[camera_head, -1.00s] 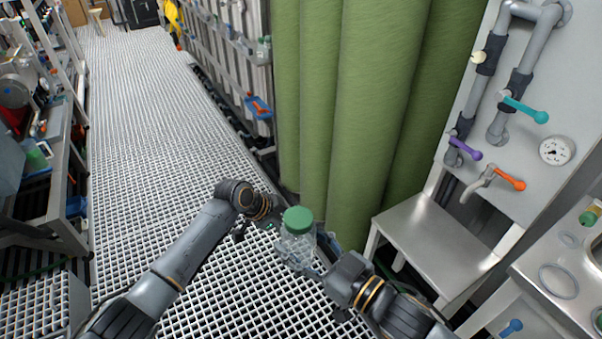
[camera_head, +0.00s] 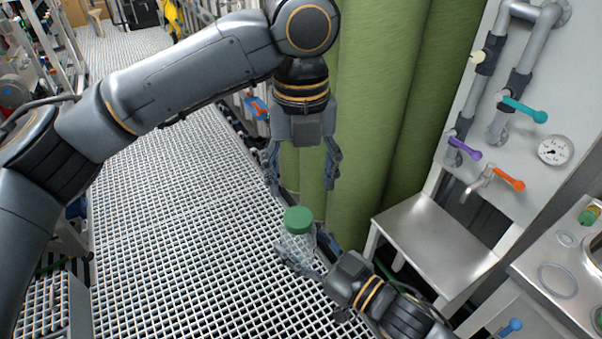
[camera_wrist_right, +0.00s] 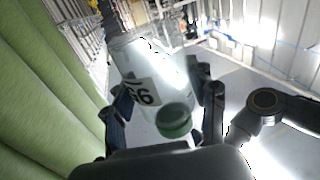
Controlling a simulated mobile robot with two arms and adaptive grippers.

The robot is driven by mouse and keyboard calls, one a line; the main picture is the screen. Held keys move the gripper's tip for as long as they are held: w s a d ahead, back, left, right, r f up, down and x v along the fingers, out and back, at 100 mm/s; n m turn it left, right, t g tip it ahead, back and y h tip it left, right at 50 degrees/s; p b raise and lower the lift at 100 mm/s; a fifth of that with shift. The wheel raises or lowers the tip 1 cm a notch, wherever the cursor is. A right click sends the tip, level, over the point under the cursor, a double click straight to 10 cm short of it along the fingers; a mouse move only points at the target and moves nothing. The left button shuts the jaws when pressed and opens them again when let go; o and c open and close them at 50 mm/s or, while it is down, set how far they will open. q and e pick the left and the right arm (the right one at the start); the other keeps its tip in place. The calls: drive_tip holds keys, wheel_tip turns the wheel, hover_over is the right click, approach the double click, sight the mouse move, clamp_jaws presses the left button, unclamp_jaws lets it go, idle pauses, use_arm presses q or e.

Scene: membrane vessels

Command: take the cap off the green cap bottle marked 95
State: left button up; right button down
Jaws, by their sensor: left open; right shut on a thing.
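The bottle (camera_head: 296,242) is clear, with a green cap (camera_head: 298,219) on its top. It stands roughly upright in my right gripper (camera_head: 305,257), which is shut on its body above the grating floor. In the right wrist view the bottle (camera_wrist_right: 160,68) lies between the two fingers, and its green cap (camera_wrist_right: 174,121) points toward the bottom of the picture. A white label (camera_wrist_right: 140,93) with black digits shows there, inverted and partly cut off; I cannot read it surely. My left gripper (camera_head: 303,178) is open and empty, pointing down above the cap, apart from it.
Tall green cylinders (camera_head: 385,110) stand behind the grippers. A metal step (camera_head: 435,225) is to the right, below a panel with coloured valve handles (camera_head: 525,110) and a gauge (camera_head: 554,151). A bench (camera_head: 545,262) is at the far right. The grating floor (camera_head: 170,220) is clear.

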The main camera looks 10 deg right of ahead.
sight(300, 216)
use_arm(q)
drive_tip(key=shift+a+f, duration=0.15)
drive_tip(key=shift+f, duration=0.1)
wheel_tip(300, 216, down, 7)
drive_tip(key=shift+f, duration=0.15)
